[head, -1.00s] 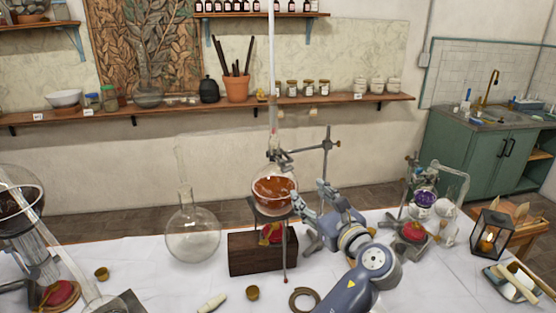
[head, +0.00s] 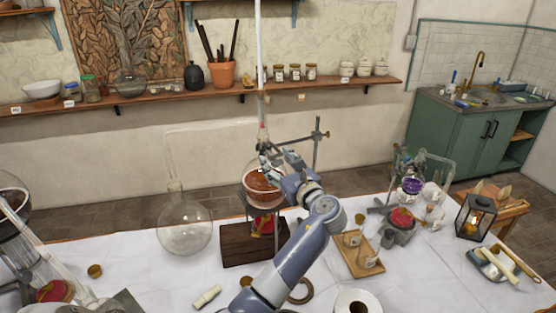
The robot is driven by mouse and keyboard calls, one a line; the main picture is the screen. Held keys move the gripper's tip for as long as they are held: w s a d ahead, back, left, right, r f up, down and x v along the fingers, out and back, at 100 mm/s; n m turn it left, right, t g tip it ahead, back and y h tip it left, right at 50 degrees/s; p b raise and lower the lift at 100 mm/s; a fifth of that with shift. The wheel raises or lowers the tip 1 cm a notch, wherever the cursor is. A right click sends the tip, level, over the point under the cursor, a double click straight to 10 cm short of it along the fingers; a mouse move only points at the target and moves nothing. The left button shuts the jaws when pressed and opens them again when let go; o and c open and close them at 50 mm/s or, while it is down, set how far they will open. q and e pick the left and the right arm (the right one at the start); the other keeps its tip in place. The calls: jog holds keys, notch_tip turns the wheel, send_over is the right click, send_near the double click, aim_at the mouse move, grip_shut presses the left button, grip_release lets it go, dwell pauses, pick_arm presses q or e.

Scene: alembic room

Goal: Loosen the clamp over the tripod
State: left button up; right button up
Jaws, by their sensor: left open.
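A round flask of amber-brown liquid (head: 258,186) sits on the tripod (head: 249,213), over a dark wooden block. A tall glass tube rises from its neck. A metal stand rod (head: 315,155) stands behind to the right, with a boss and crossbar (head: 318,134) near its top. The clamp at the flask neck (head: 264,149) is partly hidden by my left gripper (head: 274,163). This gripper is open, its fingers close to the clamp and the flask's upper right side. I cannot tell whether they touch. My right gripper is not in view.
A large clear flask (head: 185,232) stands left of the wooden block (head: 240,248). A small wooden tray (head: 362,262) with glassware lies to the right. A second setup with purple liquid (head: 411,186) and a lantern (head: 475,217) stand farther right.

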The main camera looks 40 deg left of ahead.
pick_arm(q)
jog(key=c, duration=1.1)
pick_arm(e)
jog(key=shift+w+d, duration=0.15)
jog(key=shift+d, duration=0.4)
